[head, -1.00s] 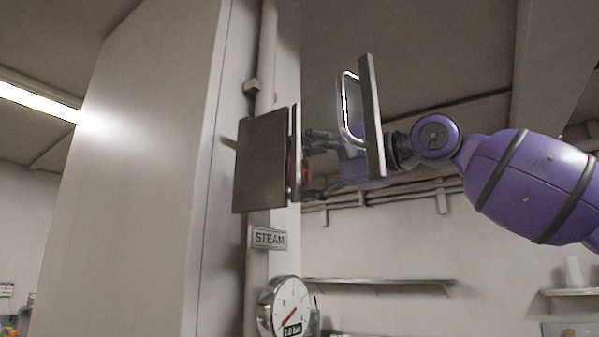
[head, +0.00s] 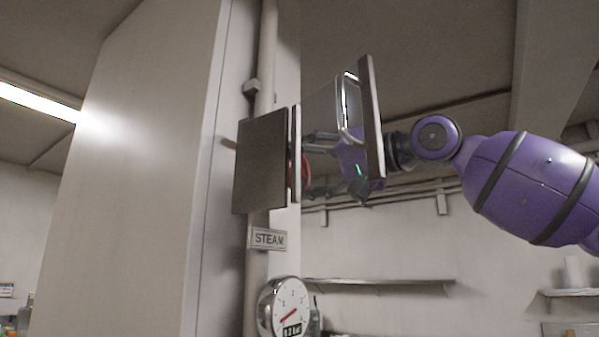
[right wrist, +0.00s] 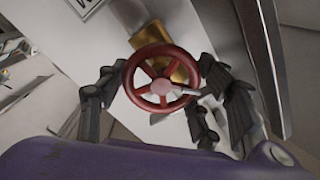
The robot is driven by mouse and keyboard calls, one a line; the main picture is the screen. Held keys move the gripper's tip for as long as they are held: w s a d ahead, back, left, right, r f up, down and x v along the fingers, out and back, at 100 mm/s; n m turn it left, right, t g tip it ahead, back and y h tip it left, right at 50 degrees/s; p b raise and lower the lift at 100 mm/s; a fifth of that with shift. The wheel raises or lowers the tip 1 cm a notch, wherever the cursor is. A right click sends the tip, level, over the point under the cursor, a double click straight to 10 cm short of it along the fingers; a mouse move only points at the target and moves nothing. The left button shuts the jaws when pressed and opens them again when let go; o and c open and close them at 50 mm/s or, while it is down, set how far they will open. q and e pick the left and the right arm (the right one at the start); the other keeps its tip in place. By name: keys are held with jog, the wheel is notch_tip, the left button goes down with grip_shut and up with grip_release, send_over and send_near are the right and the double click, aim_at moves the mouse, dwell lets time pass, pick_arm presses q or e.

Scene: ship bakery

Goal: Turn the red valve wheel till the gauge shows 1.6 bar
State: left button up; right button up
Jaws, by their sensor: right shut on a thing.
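The red valve wheel (right wrist: 161,78) is plain in the right wrist view, with spokes, a pale hub and a brass body behind it. In the head view only a sliver of the wheel (head: 305,166) shows beside a dark panel. My right gripper (right wrist: 160,80) is shut on the wheel, its dark fingers on both sides of the rim. In the head view the right gripper (head: 309,164) reaches in from the right, partly behind a panel with a handle. The round gauge (head: 290,299) has a red needle low on its scale; its small display seems to read 0.2 bar. My left gripper is not in view.
A dark panel (head: 262,162) stands just left of the wheel. A panel edge (head: 373,115) with a metal handle (head: 349,105) stands close to my right wrist. A STEAM sign (head: 268,239) hangs above the gauge on a vertical pipe. A shelf (head: 385,281) lies lower right.

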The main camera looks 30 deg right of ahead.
jog(key=n, duration=0.2)
jog(key=shift+w+f+n, duration=0.15)
jog(key=shift+f+n, duration=0.1)
jog(key=shift+n, duration=0.15)
jog(key=n, duration=0.3)
jog(key=shift+d+r+n, duration=0.1)
jog(key=shift+n, duration=0.7)
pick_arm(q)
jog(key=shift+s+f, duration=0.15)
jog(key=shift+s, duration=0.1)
pick_arm(e)
jog(key=shift+n, duration=0.6)
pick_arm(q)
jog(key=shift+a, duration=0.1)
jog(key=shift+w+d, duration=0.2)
pick_arm(e)
jog(key=shift+r, duration=0.1)
jog(key=o, duration=0.9)
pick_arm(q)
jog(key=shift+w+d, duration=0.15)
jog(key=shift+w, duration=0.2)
pick_arm(e)
jog(key=shift+o, duration=1)
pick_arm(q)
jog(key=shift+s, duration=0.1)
